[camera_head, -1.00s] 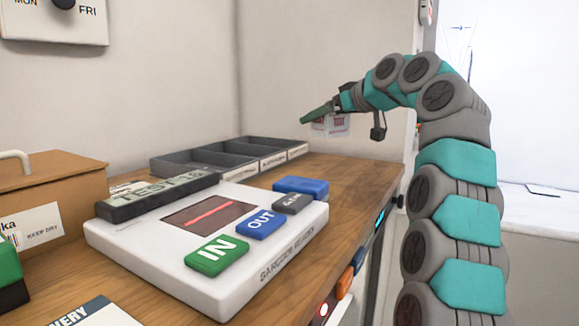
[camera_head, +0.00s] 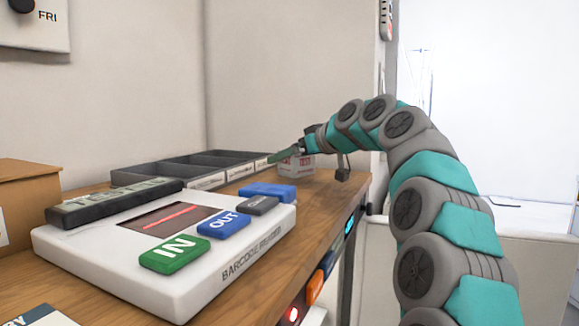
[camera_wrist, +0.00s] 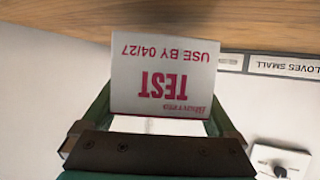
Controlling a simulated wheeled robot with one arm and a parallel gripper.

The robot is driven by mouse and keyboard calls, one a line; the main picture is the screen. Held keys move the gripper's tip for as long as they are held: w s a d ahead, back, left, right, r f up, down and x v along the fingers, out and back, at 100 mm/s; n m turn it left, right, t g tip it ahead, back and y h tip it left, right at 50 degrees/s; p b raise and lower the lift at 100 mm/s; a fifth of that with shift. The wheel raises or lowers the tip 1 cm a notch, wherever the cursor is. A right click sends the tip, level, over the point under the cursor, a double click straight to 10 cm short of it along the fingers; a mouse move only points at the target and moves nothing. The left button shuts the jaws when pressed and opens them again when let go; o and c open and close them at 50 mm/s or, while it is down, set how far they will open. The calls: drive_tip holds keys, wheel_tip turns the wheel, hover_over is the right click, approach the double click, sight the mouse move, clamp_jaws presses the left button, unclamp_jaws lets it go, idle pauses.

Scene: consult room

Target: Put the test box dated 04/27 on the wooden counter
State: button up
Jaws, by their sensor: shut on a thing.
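The test box (camera_head: 297,165) is white with red print. In the wrist view the box (camera_wrist: 163,85) appears upside down and reads "TEST" and "USE BY 04/27". My gripper (camera_head: 287,154) is shut on it, with a green finger (camera_wrist: 222,118) at either side in the wrist view. In the head view the box is low over the far right part of the wooden counter (camera_head: 318,200), right of the grey tray. I cannot tell whether its base touches the wood. My gripper partly hides the box in the head view.
A grey compartment tray (camera_head: 208,180) with labels stands behind the barcode reader (camera_head: 110,252), which has IN and OUT keys and a dark display. A cardboard box (camera_head: 25,205) is at the left. Bare wood lies along the counter's right edge.

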drive_tip(key=shift+f, duration=0.9)
drive_tip(key=shift+f, duration=0.15)
drive_tip(key=o, duration=1.1)
drive_tip(key=shift+s+r, duration=0.1)
drive_tip(key=shift+r, duration=0.15)
drive_tip(key=v, duration=1.2)
drive_tip(key=shift+b, duration=0.4)
